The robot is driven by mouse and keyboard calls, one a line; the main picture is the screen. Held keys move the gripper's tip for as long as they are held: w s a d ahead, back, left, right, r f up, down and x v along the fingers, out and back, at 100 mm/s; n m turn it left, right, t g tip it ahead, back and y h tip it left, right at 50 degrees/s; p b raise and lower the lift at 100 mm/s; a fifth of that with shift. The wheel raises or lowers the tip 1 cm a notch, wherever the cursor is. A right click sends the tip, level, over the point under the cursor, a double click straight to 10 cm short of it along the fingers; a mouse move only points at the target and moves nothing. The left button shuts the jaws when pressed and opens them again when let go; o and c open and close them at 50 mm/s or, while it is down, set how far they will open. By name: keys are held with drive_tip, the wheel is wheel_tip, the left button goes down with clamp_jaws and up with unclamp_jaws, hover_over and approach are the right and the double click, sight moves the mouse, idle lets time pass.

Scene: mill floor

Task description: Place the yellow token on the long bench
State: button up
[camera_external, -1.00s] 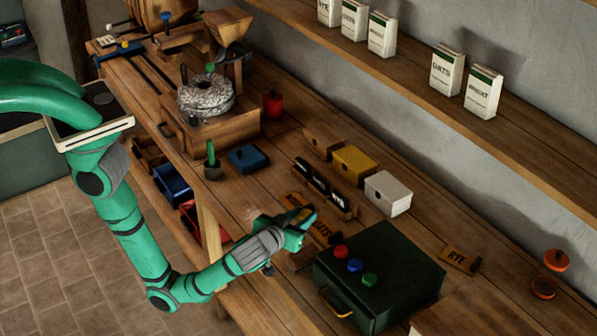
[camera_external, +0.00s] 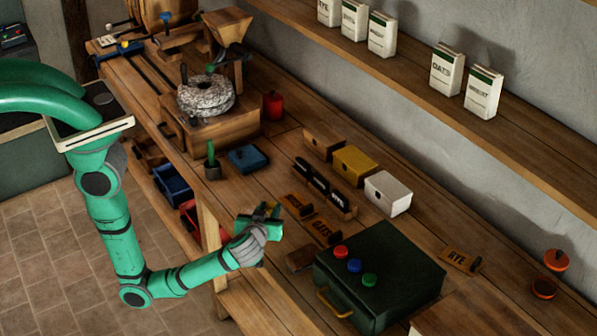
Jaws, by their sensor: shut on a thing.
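The long bench (camera_external: 412,222) runs diagonally from the back left to the front right, with many things on it. My gripper (camera_external: 267,213) is at the bench's front edge, left of the dark green box, and appears raised above the top. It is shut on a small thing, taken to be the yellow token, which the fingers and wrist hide. I see no yellow token lying loose on the bench.
The dark green box (camera_external: 402,277) with red, blue and green buttons stands right of my gripper. Wooden name plates (camera_external: 325,232), a yellow box (camera_external: 353,164), a white box (camera_external: 387,193) and a blue box (camera_external: 248,158) stand behind. Bare wood shows between them.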

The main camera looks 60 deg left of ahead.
drive_tip(key=shift+f, duration=2.35)
drive_tip(key=o, duration=1)
drive_tip(key=shift+f, duration=0.1)
drive_tip(key=shift+s+d+r, duration=0.15)
drive_tip(key=shift+d+r, duration=0.05)
drive_tip(key=shift+r, duration=0.05)
drive_tip(key=v, duration=1.1)
drive_tip(key=shift+s+d+r, duration=0.1)
drive_tip(key=shift+s, duration=0.05)
